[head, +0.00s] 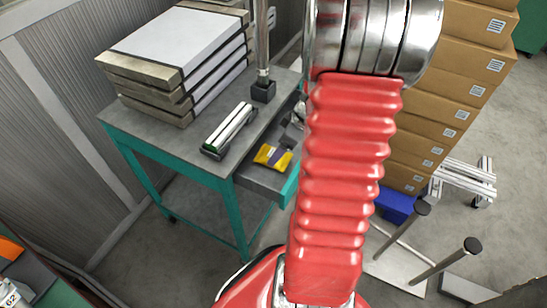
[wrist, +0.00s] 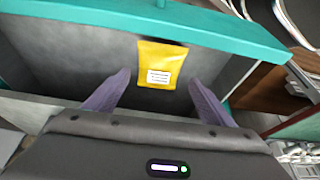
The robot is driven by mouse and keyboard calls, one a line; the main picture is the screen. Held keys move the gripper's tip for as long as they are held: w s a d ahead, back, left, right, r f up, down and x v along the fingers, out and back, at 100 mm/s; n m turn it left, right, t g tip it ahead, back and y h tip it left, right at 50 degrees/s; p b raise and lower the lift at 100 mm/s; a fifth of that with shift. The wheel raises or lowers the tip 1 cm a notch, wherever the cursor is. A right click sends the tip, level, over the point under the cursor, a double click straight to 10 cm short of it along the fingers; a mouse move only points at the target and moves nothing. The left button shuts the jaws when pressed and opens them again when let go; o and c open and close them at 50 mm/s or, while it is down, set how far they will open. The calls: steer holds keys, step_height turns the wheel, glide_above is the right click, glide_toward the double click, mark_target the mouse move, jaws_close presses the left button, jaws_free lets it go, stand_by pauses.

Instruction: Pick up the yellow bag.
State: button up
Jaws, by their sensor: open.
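The yellow bag (wrist: 162,58) has a white label and lies in an open grey drawer with a teal edge. It shows between my gripper's two fingers in the wrist view, a little beyond their tips. My gripper (wrist: 160,82) is open, with purple-grey fingers apart and nothing between them. My gripper is not seen in the head view, where my red arm covers the middle.
The teal table (head: 180,143) carries a stack of grey slabs (head: 180,50), a post (head: 262,60) and a small roller-like device (head: 229,130). Cardboard boxes (head: 430,115) stand stacked at the right. A blue box (head: 397,204) is on the floor. The drawer's walls surround the bag.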

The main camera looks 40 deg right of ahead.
steer(key=shift+x, duration=2.6)
steer(key=shift+d, duration=0.15)
steer(key=shift+c, duration=0.7)
steer(key=c, duration=1.1)
step_height(320, 180, up, 18)
steer(key=shift+r, duration=0.1)
